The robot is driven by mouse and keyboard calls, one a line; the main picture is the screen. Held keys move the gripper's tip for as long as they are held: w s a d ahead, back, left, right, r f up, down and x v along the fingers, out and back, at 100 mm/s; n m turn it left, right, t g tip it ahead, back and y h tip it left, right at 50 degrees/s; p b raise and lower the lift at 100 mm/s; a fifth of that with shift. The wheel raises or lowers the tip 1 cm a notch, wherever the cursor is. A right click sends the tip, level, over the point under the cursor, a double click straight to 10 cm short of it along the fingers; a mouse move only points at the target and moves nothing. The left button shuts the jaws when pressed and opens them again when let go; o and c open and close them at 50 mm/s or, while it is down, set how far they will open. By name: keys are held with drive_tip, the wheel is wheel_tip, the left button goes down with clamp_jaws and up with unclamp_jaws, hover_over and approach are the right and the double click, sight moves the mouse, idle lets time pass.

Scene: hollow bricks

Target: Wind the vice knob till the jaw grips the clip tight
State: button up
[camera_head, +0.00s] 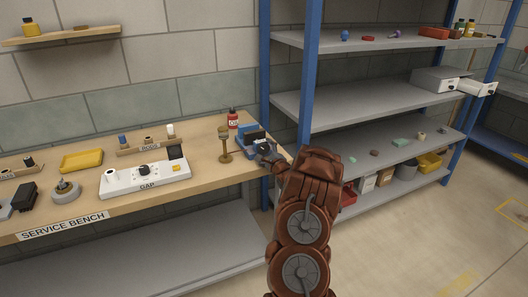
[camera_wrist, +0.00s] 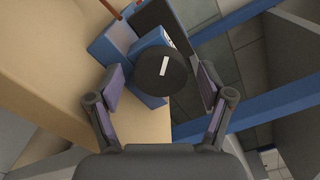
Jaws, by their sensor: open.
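The blue vice (camera_head: 243,129) stands at the right end of the wooden bench, and its blue body (camera_wrist: 113,43) also shows in the wrist view. Its round black knob (camera_wrist: 152,80) faces the wrist camera, with a white mark tilted slightly right of upright. My gripper (camera_wrist: 160,84) is open, with one finger on each side of the knob. A gap shows on the right; on the left the finger is close, and I cannot tell whether it touches. In the head view my gripper (camera_head: 267,159) is at the vice's front. I cannot make out the clip or the jaw's gap.
The service bench (camera_head: 200,190) holds a white gap block (camera_head: 145,178), a brass stand (camera_head: 225,146) and a red bottle (camera_head: 232,119) left of the vice. A blue shelf post (camera_head: 309,75) rises close to the right of the vice. Open floor (camera_head: 410,225) lies at the right.

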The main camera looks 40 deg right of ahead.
drive_tip(key=v, duration=1.1)
drive_tip(key=shift+s, duration=0.4)
drive_tip(key=shift+a, duration=0.15)
drive_tip(key=w+a+r+n+g+y, duration=0.1)
drive_tip(key=w+a+n+g, duration=0.1)
drive_tip(key=w+a+n, duration=0.3)
drive_tip(key=a+r+n+g+y, duration=0.1)
drive_tip(key=a+n+g+y, duration=0.1)
drive_tip(key=a, duration=0.5)
drive_tip(key=s+a+r+n+g+y, duration=0.1)
drive_tip(key=s+a+n+g, duration=0.25)
drive_tip(key=a, duration=0.35)
drive_tip(key=s+a+r+n+g, duration=0.2)
drive_tip(key=a+n, duration=0.2)
drive_tip(key=a, duration=0.3)
drive_tip(key=s+a+r+n+g, duration=0.1)
drive_tip(key=s+a+n+g, duration=0.2)
drive_tip(key=s+a, duration=0.4)
drive_tip(key=s+a+r+n+g+y, duration=0.1)
drive_tip(key=s+a+n, duration=0.5)
drive_tip(key=s, duration=1.1)
drive_tip(key=s+a+r+n+g, duration=0.3)
drive_tip(key=s+a, duration=0.6)
drive_tip(key=s, duration=0.3)
drive_tip(key=shift+s+r+n+g+y, duration=0.2)
drive_tip(key=shift+s+n+g+y, duration=0.15)
drive_tip(key=shift+n+g, duration=0.6)
drive_tip(key=shift+w, duration=0.1)
